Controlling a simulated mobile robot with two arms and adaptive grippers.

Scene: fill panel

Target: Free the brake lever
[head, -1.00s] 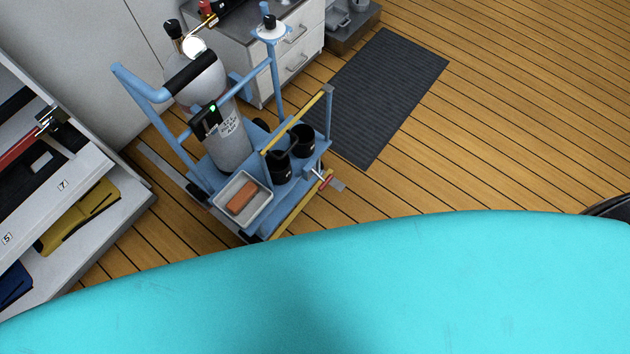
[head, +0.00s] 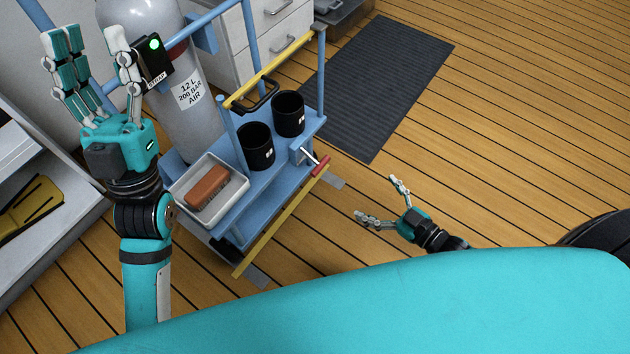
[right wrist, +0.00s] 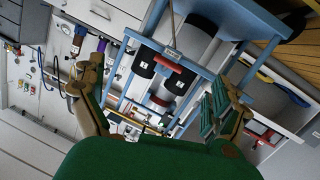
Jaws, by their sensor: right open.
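The brake lever (head: 320,167) is a thin rod with a red grip at the front right corner of the blue trolley (head: 262,205). Its red grip also shows in the right wrist view (right wrist: 174,62), beyond the spread fingers. My right gripper (head: 380,200) is open and empty, to the right of the lever and apart from it. It also frames the right wrist view (right wrist: 155,95). My left gripper (head: 92,50) has its fingers spread beside the trolley's push bar, left of the strap's black box (head: 152,60) with a green light. I cannot tell whether it touches the bar.
A grey gas cylinder (head: 190,120) stands on the trolley. A tray (head: 232,192) with a brown block (head: 208,186) and two black cups (head: 256,146) (head: 289,114) are at its front. A shelf unit stands left. A dark mat (head: 385,80) and open wooden floor lie right.

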